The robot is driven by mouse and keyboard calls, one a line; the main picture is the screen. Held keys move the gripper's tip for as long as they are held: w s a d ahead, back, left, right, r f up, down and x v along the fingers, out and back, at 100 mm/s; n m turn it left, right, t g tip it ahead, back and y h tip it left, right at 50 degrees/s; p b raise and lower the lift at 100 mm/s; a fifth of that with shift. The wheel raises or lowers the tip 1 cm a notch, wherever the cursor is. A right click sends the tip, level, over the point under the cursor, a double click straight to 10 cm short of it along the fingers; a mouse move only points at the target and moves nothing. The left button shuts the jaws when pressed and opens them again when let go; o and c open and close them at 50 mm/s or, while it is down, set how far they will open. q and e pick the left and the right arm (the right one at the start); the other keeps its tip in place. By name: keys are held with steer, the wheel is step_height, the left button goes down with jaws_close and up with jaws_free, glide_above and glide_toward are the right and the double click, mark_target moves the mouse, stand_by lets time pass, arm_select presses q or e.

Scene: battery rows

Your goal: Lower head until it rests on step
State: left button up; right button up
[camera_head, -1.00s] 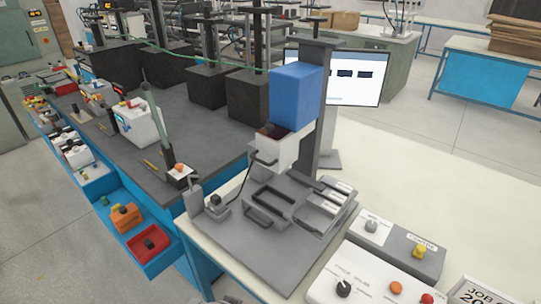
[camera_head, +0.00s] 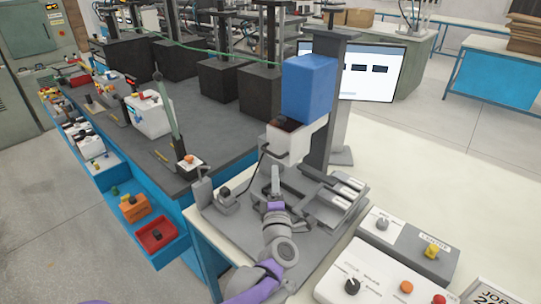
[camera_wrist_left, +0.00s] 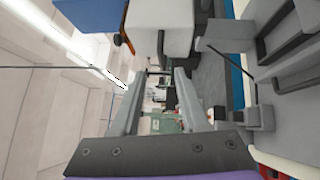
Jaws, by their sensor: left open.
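The head is a blue block (camera_head: 310,88) with a white lower part (camera_head: 295,143), carried on a dark grey column (camera_head: 326,152). It hangs clear above the grey base plate (camera_head: 236,215). A grey stepped fixture (camera_head: 338,200) sits on the plate, right of the head; I cannot tell which of its faces is the step. My left gripper (camera_head: 275,174) is just below and left of the white part. In the left wrist view the fingers (camera_wrist_left: 166,75) are apart with nothing between them, and the white part (camera_wrist_left: 160,25) is beyond them. My right gripper is not in view.
A control panel (camera_head: 334,288) with a black knob (camera_head: 352,286), an orange button (camera_head: 406,287) and a red button (camera_head: 439,299) stands at the front right. A yellow knob (camera_head: 432,250) is on a grey box behind. A monitor (camera_head: 372,88) stands behind the column.

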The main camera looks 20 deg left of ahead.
mark_target(270, 152)
arm_select(q)
steer(key=shift+n+y, duration=0.5)
steer(key=shift+n, duration=0.1)
steer(key=x, duration=0.3)
steer(key=p+x, duration=0.1)
steer(key=x, duration=0.3)
steer(key=a+x, duration=0.1)
steer(key=x, duration=0.3)
steer(key=shift+s+f+p, duration=0.1)
steer(key=shift+f+p, duration=0.25)
steer(key=shift+p, duration=0.05)
jaws_close()
stand_by(0.3)
